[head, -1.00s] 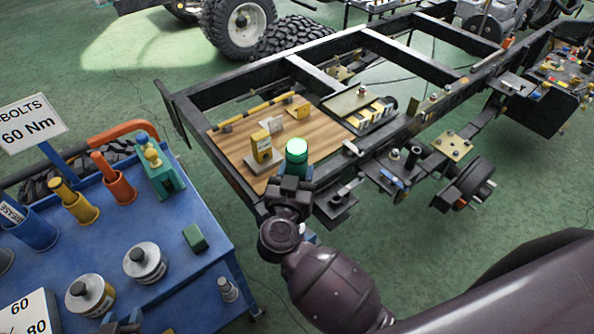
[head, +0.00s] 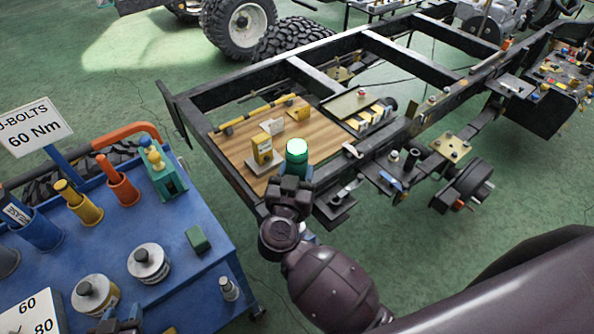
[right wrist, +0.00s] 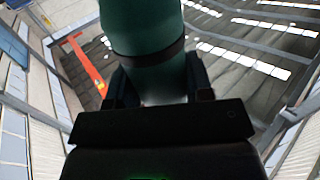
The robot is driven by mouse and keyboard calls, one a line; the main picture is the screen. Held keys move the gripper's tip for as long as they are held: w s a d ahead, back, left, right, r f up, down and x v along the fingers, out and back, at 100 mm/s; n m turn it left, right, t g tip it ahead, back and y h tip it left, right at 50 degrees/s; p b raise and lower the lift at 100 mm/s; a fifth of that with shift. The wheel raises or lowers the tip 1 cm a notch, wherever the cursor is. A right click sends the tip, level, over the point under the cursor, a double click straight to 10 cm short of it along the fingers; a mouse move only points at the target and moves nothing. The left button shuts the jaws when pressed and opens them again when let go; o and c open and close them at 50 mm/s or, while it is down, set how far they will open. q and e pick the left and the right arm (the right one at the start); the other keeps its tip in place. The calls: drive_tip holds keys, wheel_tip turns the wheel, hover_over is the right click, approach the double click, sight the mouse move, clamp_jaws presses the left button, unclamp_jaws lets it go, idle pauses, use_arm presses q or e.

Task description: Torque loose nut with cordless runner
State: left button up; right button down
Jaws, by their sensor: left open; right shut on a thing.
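My right gripper (head: 294,180) is shut on a green cylindrical tool with a bright lit green top, which I take to be the cordless runner (head: 297,158). It stands upright in front of the wooden board on the chassis frame. In the right wrist view the tool's dark green body (right wrist: 147,35), with a black band, sits between the fingers (right wrist: 158,95). My left gripper (head: 122,326) is open, only partly in view over the blue cart at the bottom edge. A yellow plate with studs (head: 452,150) sits on the right chassis side. I cannot tell which nut is loose.
The blue cart (head: 190,275) at left carries tool holders, tins, a green block (head: 198,238) and a "U-BOLTS 60 Nm" sign (head: 33,127). The wooden board (head: 235,145) holds yellow blocks. A tray (head: 350,103) lies beyond it. Open green floor lies right of the chassis.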

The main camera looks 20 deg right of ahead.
sight(296, 167)
drive_tip(key=shift+r+p, duration=2)
drive_tip(key=shift+r, duration=0.3)
drive_tip(key=shift+d, duration=0.1)
